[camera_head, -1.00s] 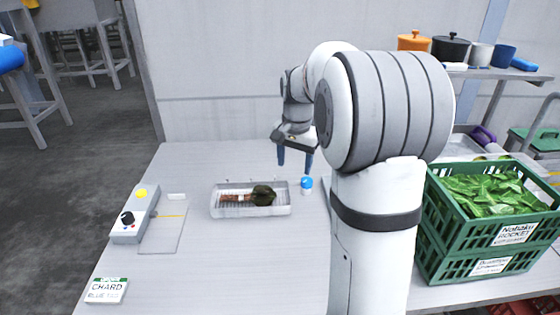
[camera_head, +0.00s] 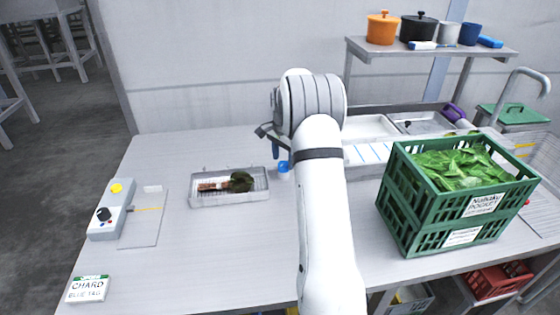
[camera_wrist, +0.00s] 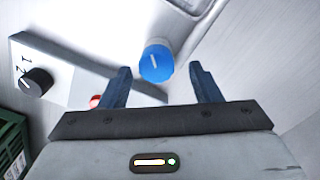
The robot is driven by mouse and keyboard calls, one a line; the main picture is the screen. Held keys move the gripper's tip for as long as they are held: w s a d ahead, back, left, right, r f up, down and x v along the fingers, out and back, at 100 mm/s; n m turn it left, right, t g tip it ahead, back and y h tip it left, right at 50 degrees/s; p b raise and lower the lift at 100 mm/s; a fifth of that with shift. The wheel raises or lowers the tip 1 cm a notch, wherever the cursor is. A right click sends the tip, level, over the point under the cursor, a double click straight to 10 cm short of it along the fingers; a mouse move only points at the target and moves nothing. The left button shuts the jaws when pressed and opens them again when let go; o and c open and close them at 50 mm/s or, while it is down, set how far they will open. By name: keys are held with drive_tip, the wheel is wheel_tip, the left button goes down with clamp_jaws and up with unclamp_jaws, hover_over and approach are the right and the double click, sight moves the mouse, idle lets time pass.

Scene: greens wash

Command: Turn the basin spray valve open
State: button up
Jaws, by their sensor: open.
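A round blue knob (camera_wrist: 156,62) with a white line on top sits between and just beyond my fingertips in the wrist view. It looks like the spray valve, but no label on it shows. A blue-topped white post (camera_head: 284,168) beside the shallow metal tray in the head view appears to be the same thing. My gripper (camera_wrist: 160,75) is open and empty, with a dark blue finger on either side of the knob. In the head view my gripper (camera_head: 279,150) is partly hidden by my arm, close to the post. Contact with the knob cannot be told.
A metal tray (camera_head: 205,203) holding dark leaves stands left of the post. A green crate (camera_head: 408,222) of leaves stands to the right. A black knob (camera_wrist: 36,82) and a red button (camera_wrist: 95,101) show in the wrist view. The front middle of the table is clear.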

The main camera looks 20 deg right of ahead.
drive_tip(key=shift+f, duration=0.7)
